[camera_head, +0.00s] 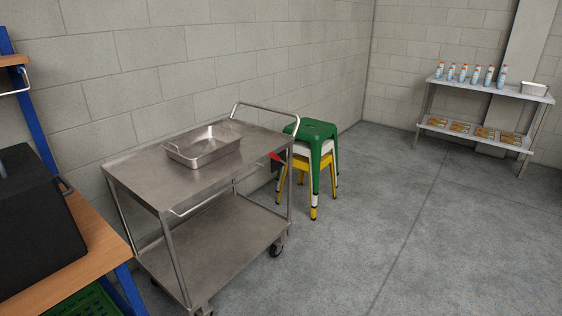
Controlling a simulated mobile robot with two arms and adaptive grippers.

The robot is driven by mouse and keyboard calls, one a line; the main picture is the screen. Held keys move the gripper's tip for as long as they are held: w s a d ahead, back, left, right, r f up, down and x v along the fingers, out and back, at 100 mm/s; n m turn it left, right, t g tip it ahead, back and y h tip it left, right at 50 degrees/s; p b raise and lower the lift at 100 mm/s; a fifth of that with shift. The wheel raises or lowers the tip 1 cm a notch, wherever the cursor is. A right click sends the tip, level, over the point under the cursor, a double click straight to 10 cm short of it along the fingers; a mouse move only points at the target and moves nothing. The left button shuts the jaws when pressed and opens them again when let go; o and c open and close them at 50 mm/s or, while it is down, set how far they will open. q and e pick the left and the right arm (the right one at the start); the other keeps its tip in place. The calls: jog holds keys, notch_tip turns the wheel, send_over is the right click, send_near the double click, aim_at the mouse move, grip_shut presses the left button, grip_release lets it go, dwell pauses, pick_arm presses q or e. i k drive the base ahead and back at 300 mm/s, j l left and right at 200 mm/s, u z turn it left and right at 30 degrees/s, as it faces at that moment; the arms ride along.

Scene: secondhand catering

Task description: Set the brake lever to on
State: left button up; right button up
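A steel two-shelf trolley (145,180) stands against the block wall on the left. Its push handle (266,108) rises at the far right end. A small red piece (276,156) shows beside the trolley's right end, just below the top shelf; it may be the brake lever, but it is too small to tell its setting. Neither of my grippers is in view.
A steel pan (203,147) sits on the trolley's top. Stacked stools (318,143) stand just beyond its right end. A wooden bench with a black case (38,220) is at the left. A table with bottles (478,84) stands far right. The floor right of the trolley is clear.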

aim_at(272, 156)
jog(key=i+l+u, duration=0.2)
jog(key=i+l, duration=0.5)
jog(key=i+l+u, duration=0.2)
jog(key=i+l, duration=0.45)
jog(key=l, duration=0.15)
